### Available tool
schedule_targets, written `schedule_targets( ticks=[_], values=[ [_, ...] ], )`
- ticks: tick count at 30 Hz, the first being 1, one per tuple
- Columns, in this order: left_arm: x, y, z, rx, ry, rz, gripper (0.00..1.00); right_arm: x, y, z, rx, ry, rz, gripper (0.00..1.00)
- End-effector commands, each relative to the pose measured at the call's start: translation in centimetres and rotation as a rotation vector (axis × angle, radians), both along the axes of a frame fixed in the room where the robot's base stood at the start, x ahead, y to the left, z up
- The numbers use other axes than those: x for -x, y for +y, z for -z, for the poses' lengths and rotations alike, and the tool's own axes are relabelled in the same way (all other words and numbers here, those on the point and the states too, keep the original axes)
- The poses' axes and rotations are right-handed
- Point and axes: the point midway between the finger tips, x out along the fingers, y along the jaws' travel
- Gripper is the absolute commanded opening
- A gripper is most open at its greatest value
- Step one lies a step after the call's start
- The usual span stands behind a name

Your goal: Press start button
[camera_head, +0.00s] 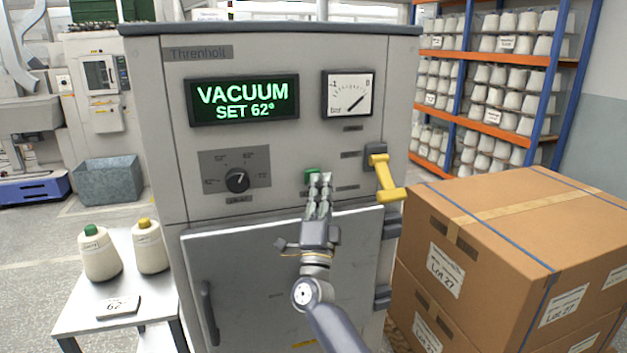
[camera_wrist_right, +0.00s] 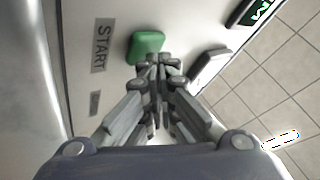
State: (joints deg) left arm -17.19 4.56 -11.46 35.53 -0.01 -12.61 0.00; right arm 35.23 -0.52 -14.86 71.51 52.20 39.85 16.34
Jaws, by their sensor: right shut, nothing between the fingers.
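The green start button (camera_head: 312,174) is on the front panel of a grey cabinet (camera_head: 300,55), right of the dial. In the right wrist view the green button (camera_wrist_right: 146,46) shows beside a label reading START (camera_wrist_right: 102,46). My right gripper (camera_head: 320,178) is shut and empty, its fingertips in front of the button and partly covering it. In the wrist view the shut fingertips (camera_wrist_right: 157,60) are at the button's edge; I cannot tell whether they touch it. My left gripper is not in view.
A display (camera_head: 243,99) reads VACUUM SET 62°. A dial (camera_head: 237,180), a gauge (camera_head: 347,93) and a yellow lever (camera_head: 383,177) are on the same panel. Cardboard boxes (camera_head: 500,235) stand close on the right. A small table (camera_head: 120,325) with two cones stands left.

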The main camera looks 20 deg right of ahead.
Motion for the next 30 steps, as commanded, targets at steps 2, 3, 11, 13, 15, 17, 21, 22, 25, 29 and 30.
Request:
schedule_targets(
  ticks=[2,3,11,13,15,17,21,22,25,29,30],
  values=[
    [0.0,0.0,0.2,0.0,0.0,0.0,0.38,-0.1,0.0,0.0,-0.001,0.0,-0.001,0.0],
    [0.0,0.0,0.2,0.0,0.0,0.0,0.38,-0.2,0.0,0.0,-0.001,0.0,-0.001,0.0],
    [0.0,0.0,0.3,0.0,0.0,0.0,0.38,-0.4,0.0,-0.1,0.0,0.0,-0.001,0.0],
    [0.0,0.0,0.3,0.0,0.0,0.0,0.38,-0.3,0.0,-0.1,0.001,0.0,-0.001,0.0],
    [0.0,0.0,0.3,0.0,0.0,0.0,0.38,-0.3,0.0,-0.1,0.001,0.0,-0.001,0.0],
    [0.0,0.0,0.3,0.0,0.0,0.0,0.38,-0.3,0.0,-0.1,0.001,0.0,-0.001,0.0],
    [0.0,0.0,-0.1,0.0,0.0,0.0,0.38,0.1,0.0,-0.1,0.0,0.001,-0.001,0.0],
    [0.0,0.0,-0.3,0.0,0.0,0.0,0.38,0.2,0.0,-0.1,0.001,0.002,-0.001,0.0],
    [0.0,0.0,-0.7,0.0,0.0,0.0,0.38,0.8,0.0,-0.1,-0.001,0.001,-0.001,0.0],
    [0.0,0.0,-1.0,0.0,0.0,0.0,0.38,1.4,0.0,-0.1,0.0,0.001,-0.001,0.0],
    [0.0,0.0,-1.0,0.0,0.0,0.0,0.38,1.4,0.0,0.0,0.001,0.0,-0.001,0.0]
  ],
)
